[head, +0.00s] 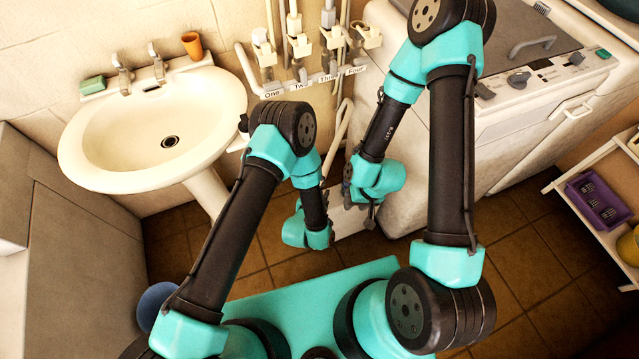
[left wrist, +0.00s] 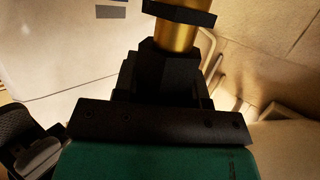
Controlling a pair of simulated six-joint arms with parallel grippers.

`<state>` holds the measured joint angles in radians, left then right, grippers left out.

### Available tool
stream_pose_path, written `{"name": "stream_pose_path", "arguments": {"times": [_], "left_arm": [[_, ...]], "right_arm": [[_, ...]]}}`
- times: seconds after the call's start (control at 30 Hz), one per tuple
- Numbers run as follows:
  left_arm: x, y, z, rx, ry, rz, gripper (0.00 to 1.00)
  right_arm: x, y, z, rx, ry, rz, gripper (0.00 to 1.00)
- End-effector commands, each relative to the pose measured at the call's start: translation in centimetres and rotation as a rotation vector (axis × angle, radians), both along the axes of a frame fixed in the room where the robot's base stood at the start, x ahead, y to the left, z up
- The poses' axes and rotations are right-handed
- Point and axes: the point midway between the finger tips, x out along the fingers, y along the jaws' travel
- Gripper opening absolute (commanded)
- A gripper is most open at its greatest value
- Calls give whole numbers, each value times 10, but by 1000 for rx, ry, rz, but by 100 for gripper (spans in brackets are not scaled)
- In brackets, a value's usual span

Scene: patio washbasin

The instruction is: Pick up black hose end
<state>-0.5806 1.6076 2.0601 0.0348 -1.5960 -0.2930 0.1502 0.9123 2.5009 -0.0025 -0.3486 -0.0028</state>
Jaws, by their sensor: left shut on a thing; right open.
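In the left wrist view a brass-coloured fitting (left wrist: 178,36) with a black collar, which looks like the black hose end (left wrist: 180,13), stands up from the jaws of my left gripper (left wrist: 165,75). The left gripper is shut on it. The jaws hide its lower part. In the head view my left gripper is mostly hidden behind its own teal wrist. My right gripper (head: 361,204) is open in the head view, low in front of the white washing machine and close to the left wrist. I cannot see anything between its fingers.
A white washbasin (head: 95,160) is at the left. Wall taps with a numbered label strip (head: 313,82) are behind the arms. The washing machine (head: 405,150) stands right of them. A shelf with a purple basket (head: 598,200) is far right. Tiled floor (head: 520,260) is open at the lower right.

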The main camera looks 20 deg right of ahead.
Motion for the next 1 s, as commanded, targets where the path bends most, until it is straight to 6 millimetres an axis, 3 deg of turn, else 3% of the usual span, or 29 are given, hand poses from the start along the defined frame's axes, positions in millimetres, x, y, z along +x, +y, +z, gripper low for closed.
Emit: {"name": "stream_pose_path", "arguments": {"times": [0.2,0.4,0.6,1.0], "left_arm": [[-55,16,5,4,2,-5,12],[-89,26,8,2,1,-3,12],[-102,31,10,1,-1,0,12],[-103,31,10,0,-1,1,12]], "right_arm": [[0,0,0,0,0,0,43],[0,0,0,0,0,0,43],[0,0,0,0,0,0,43],[0,0,0,0,0,0,43]]}}
